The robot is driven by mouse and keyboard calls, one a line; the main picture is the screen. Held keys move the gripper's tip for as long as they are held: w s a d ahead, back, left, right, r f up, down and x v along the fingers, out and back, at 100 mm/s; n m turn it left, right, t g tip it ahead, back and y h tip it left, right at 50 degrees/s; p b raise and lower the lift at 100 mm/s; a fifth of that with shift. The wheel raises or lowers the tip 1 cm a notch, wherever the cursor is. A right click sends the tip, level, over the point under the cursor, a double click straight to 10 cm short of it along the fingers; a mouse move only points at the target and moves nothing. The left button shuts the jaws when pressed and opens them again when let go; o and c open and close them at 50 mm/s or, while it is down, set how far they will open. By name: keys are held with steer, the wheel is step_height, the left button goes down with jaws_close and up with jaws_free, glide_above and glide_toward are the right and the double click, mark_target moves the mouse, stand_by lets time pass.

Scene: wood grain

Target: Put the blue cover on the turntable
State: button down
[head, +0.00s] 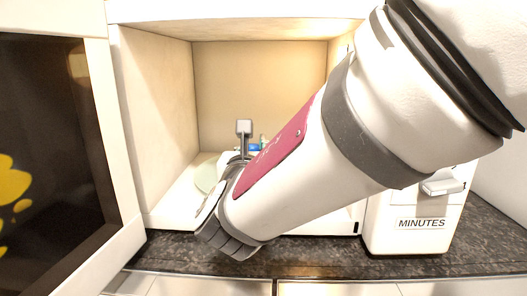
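The turntable (206,178) is a pale greenish disc on the floor inside the open microwave, and only its left part shows. A small blue patch (254,147), possibly part of the blue cover, shows just behind my arm inside the microwave. Most of it is hidden, so I cannot tell what it rests on or whether my gripper touches it. My gripper (244,130) reaches into the microwave above the turntable's right side. One grey fingertip shows upright; the other finger is hidden, so its opening cannot be told.
The microwave door (128,238) stands open at the left. The cavity's left wall (158,115) and back wall (255,85) are bare. A control panel labelled MINUTES (422,224) is at the right. The dark speckled counter (330,256) runs along the front. My arm blocks the right side.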

steer(key=shift+f, duration=0.25)
steer(key=shift+f, duration=0.15)
steer(key=c, duration=1.4)
jaws_free()
steer(key=shift+s, duration=0.35)
steer(key=s, duration=1.1)
steer(key=shift+s+a, duration=0.2)
